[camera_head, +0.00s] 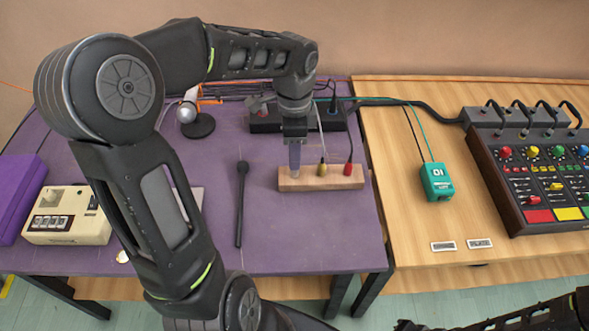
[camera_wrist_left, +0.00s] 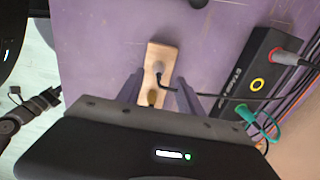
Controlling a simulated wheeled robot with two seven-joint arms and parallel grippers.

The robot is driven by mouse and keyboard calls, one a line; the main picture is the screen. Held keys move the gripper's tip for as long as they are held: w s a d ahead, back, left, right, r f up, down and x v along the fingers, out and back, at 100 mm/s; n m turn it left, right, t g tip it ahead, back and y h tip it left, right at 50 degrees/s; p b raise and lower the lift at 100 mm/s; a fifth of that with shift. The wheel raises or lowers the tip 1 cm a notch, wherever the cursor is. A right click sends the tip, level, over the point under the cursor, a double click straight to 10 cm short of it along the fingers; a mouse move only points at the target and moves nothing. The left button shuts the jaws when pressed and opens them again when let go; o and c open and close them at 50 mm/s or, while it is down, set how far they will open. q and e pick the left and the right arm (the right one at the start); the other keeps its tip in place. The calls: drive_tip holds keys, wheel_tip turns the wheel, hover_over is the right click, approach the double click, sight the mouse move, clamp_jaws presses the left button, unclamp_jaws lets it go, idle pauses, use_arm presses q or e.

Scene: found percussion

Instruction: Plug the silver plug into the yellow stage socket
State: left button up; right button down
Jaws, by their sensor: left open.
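The silver plug (camera_head: 295,174) stands at the left end of a wooden block (camera_head: 335,179); it also shows in the left wrist view (camera_wrist_left: 158,67) with a dark cable. My left gripper (camera_head: 295,157) is open above it, and in the left wrist view its fingers (camera_wrist_left: 159,88) lie on either side of the plug's line. The yellow stage socket (camera_wrist_left: 257,84) is a yellow ring on the black stage box (camera_wrist_left: 238,94); my gripper and wrist cover part of this box in the head view. My right gripper (camera_wrist_left: 38,98) shows at the left wrist view's edge, its opening unclear.
A yellow plug (camera_head: 322,171) and a red plug (camera_head: 348,169) stand on the same block. In the left wrist view, a red-ringed plug (camera_wrist_left: 278,56) and a teal plug (camera_wrist_left: 246,114) sit at the box. A black stick-like object (camera_head: 240,205) lies left of the block. Purple table is clear in front.

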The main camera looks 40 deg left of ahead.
use_arm(q)
drive_tip(key=shift+f, duration=0.1)
wheel_tip(320, 180, down, 5)
drive_tip(key=shift+s+d, duration=0.1)
drive_tip(key=shift+c, duration=0.4)
idle(0.3)
clamp_jaws()
idle(0.5)
